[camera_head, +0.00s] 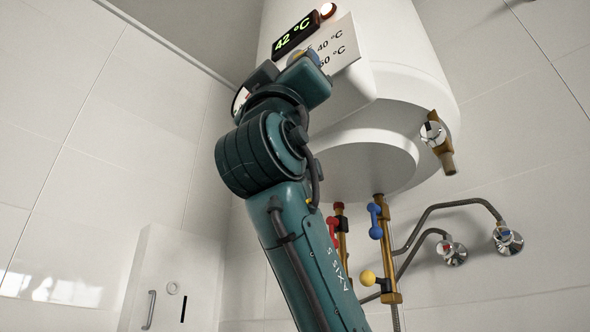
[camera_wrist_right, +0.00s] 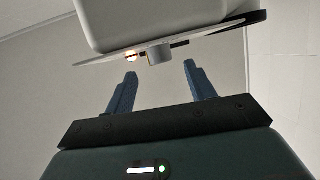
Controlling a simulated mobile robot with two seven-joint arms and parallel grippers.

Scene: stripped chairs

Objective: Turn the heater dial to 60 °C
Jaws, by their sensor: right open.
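The white heater (camera_head: 405,45) hangs on the wall at the upper right of the head view. Its lit green display (camera_head: 292,37) reads 42 °C. Below it a white label plate (camera_head: 346,52) shows 40 °C and a second mark, partly covered, that looks like 60 °C. My right gripper (camera_head: 303,57) is raised to this plate and hides the dial there. In the right wrist view the dial is a short grey knob (camera_wrist_right: 160,54) under the heater. My right gripper (camera_wrist_right: 160,69) is open, its fingertips on either side of and just short of the knob, apparently not touching it.
An indicator light (camera_head: 327,10) glows beside the display. Below the heater are pipes with a red valve handle (camera_head: 333,229), a blue one (camera_head: 376,222) and a yellow one (camera_head: 368,278). A brass valve (camera_head: 437,140) sticks out at right. A white cabinet (camera_head: 168,280) stands lower left.

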